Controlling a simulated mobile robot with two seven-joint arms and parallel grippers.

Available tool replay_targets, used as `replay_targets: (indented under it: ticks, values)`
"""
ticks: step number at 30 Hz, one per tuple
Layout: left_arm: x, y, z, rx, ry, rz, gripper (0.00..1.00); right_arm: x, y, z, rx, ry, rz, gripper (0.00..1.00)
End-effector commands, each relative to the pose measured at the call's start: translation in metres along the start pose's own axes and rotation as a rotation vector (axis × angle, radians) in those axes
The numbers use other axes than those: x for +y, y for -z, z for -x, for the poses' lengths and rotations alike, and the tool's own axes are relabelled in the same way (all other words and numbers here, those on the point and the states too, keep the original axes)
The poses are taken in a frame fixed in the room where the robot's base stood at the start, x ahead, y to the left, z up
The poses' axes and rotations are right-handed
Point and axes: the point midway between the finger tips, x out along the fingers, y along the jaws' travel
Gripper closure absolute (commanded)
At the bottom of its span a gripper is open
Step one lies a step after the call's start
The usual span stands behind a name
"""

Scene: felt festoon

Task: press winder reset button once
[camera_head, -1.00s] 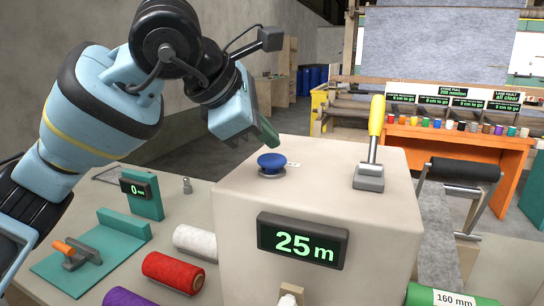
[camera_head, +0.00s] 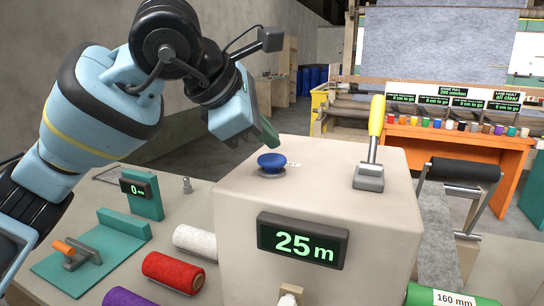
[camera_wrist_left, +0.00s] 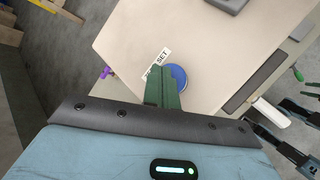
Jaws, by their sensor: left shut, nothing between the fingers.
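The winder (camera_head: 240,215) is a beige box in the middle of the head view, and its front display (camera_head: 302,241) reads 25 m. The blue reset button (camera_head: 271,162) sits on its top in a grey collar. My left gripper (camera_head: 268,138) has its green fingers shut and empty, tips just above and behind the button, apparently apart from it. In the left wrist view the shut fingers (camera_wrist_left: 162,90) lie beside the blue button (camera_wrist_left: 179,77) and partly cover the label, on which "SET" reads.
A yellow-handled lever (camera_head: 375,130) stands on the winder top, right of the button. A red spool (camera_head: 173,272), a white spool (camera_head: 195,242) and a teal gauge (camera_head: 141,194) reading 0 are on the table at left. A black roller (camera_head: 465,170) is at right.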

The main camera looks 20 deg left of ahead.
Motion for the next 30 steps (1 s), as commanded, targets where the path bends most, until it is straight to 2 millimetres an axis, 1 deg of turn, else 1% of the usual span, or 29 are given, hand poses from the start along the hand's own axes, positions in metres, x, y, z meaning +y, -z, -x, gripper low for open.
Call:
replay_targets:
  ticks: [7,30]
  values:
    - [-0.0038,0.0039,-0.0053,0.0,0.0,0.0,1.0,0.0,-0.0016,-0.0007,-0.002,0.0,0.0,0.64]
    - [-0.0058,0.0062,-0.0084,0.0,0.0,0.001,1.0,-0.0001,-0.0031,-0.0015,-0.004,0.001,0.0,0.64]
